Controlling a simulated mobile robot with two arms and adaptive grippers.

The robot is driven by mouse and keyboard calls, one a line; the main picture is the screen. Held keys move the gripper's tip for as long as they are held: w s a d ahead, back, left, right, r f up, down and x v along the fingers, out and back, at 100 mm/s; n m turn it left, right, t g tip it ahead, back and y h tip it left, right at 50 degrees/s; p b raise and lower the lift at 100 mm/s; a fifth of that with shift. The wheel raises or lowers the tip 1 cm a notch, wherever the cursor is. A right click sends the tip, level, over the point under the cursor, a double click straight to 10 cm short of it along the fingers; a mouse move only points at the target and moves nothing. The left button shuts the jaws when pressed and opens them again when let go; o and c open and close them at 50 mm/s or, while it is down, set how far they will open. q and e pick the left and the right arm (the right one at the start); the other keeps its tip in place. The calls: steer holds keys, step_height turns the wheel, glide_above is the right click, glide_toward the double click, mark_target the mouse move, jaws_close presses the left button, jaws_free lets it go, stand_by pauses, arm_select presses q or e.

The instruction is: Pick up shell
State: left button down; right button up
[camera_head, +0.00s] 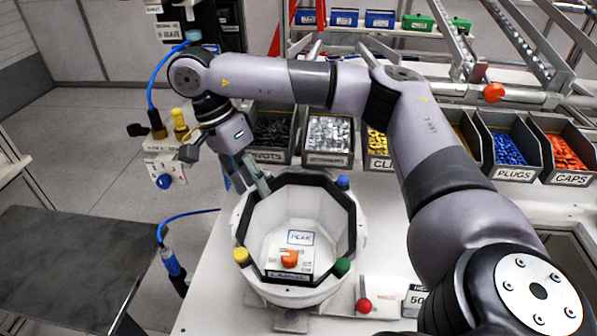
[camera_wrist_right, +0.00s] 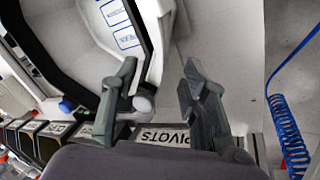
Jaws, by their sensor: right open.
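The shell (camera_head: 318,205) is a white, eight-sided bowl with a black rim, standing open side up at the table's front. In the right wrist view the shell (camera_wrist_right: 98,35) fills the upper left. My right gripper (camera_head: 245,170) is open at the shell's back-left rim. In the right wrist view my right gripper (camera_wrist_right: 160,68) has one finger over the black rim and the other outside, with the rim's edge between them. I cannot tell whether either finger touches. My left gripper is not in view.
Yellow (camera_head: 241,255), blue (camera_head: 343,182) and green (camera_head: 342,266) knobs sit around the shell. A red knob (camera_head: 363,305) stands to its right. Parts bins, including plugs (camera_head: 513,174) and caps (camera_head: 572,178), line the table's back. A blue coiled cable (camera_wrist_right: 290,135) hangs beside the gripper.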

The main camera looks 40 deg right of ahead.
mark_target(265, 205)
steer(key=shift+x, duration=0.9)
steer(key=p+x, duration=0.1)
steer(key=x, duration=0.2)
steer(key=shift+s+d+f, duration=0.15)
steer(key=shift+d+f, duration=0.1)
steer(key=shift+f, duration=0.1)
steer(key=shift+s+f, duration=0.15)
steer(key=shift+f, duration=0.35)
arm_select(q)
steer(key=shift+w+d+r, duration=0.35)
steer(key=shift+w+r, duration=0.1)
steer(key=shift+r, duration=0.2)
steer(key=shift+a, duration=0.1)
arm_select(e)
steer(key=shift+c, duration=0.6)
steer(key=shift+c, duration=0.6)
jaws_close()
